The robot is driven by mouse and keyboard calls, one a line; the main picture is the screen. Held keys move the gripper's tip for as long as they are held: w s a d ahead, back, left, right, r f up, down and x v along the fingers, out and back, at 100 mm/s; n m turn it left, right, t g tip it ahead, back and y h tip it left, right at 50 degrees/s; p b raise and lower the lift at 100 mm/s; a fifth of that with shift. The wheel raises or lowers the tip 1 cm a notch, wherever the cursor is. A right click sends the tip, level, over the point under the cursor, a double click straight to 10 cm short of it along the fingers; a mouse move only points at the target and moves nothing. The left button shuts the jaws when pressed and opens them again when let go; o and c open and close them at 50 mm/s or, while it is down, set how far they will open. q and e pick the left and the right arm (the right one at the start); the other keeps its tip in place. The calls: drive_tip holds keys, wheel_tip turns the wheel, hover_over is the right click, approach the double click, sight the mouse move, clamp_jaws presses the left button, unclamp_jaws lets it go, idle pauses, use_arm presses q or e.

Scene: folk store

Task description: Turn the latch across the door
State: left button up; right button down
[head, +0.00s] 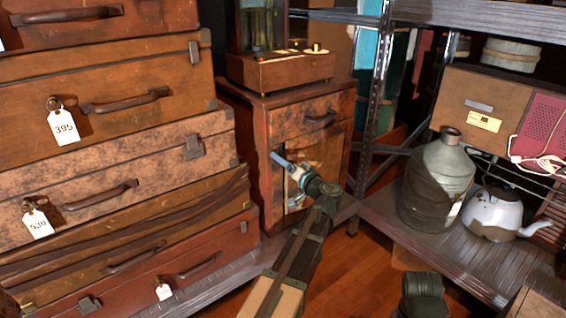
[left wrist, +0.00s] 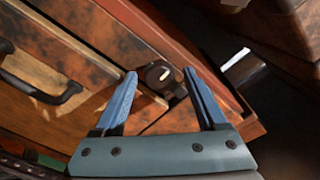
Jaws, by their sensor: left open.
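The small wooden cabinet (head: 265,150) stands against the back, with a drawer (head: 300,118) above its door (head: 332,158). My left gripper (head: 280,164) is open in front of the door's left side. In the left wrist view, a dark round latch (left wrist: 160,75) with a pale mark lies in the gap between the blue fingertips of the left gripper (left wrist: 163,76). I cannot tell whether the fingers touch it. In the head view the latch is not clearly made out near my gripper.
A stack of old suitcases (head: 110,150) with tags rises close on the left. A wooden box with a glass case (head: 282,70) sits on the cabinet. On the right, a metal shelf holds a jug (head: 440,180) and a white kettle (head: 492,212). The drawer handle (head: 320,119) sticks out above the door.

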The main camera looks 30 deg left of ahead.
use_arm(q)
drive_tip(key=shift+a, duration=0.1)
clamp_jaws()
idle(0.4)
drive_tip(key=shift+m, duration=0.3)
drive_tip(key=shift+w+m+g+p, duration=0.1)
drive_tip(key=shift+m+g+p, duration=0.15)
drive_tip(key=shift+m, duration=3.95)
drive_tip(key=shift+w+m+g+p, duration=0.1)
drive_tip(key=shift+m+g+p, duration=0.1)
drive_tip(key=shift+m, duration=4)
drive_tip(key=shift+s, duration=0.1)
